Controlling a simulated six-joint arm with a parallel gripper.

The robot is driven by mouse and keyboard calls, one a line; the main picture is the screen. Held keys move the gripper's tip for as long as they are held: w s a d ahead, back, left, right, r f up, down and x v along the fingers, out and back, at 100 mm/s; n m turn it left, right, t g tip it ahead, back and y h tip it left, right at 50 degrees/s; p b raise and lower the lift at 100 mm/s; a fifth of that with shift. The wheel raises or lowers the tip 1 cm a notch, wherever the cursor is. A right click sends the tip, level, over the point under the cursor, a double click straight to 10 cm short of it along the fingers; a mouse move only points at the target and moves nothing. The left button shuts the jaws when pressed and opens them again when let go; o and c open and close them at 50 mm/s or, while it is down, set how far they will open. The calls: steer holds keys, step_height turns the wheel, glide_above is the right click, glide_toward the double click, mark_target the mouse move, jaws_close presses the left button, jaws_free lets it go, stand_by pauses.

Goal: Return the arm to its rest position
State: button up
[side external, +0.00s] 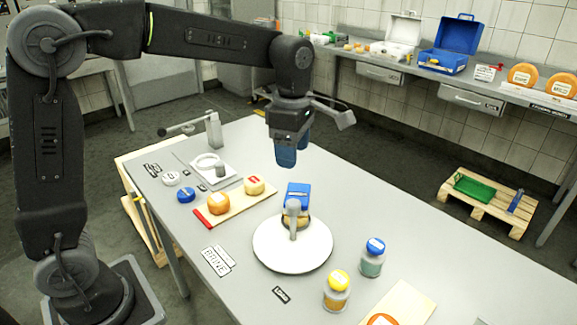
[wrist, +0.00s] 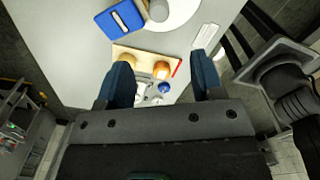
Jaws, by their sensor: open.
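My gripper (side external: 286,157) hangs over the middle of the grey work table (side external: 350,212), fingers pointing down. It is well above the table and touches nothing. In the wrist view its two dark blue fingers (wrist: 162,78) stand wide apart with nothing held between them. My arm is stretched out over the table, its upper link roughly level.
Below are a white round plate (side external: 290,262) with a grey post, a blue box (side external: 298,190), and a wooden board (side external: 236,208) with cheeses. Jars with blue (side external: 372,262) and yellow (side external: 336,295) lids stand at front right. A pallet (side external: 477,206) lies on the floor.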

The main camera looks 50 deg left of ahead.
steer(key=s+a+m+t, duration=0.3)
steer(key=s+m+t, duration=0.2)
steer(key=s+m, duration=1.65)
steer(key=n+g, duration=0.4)
steer(key=g, duration=0.1)
glide_above(293, 202)
step_height(293, 202, down, 14)
steer(key=shift+f, duration=0.1)
jaws_close()
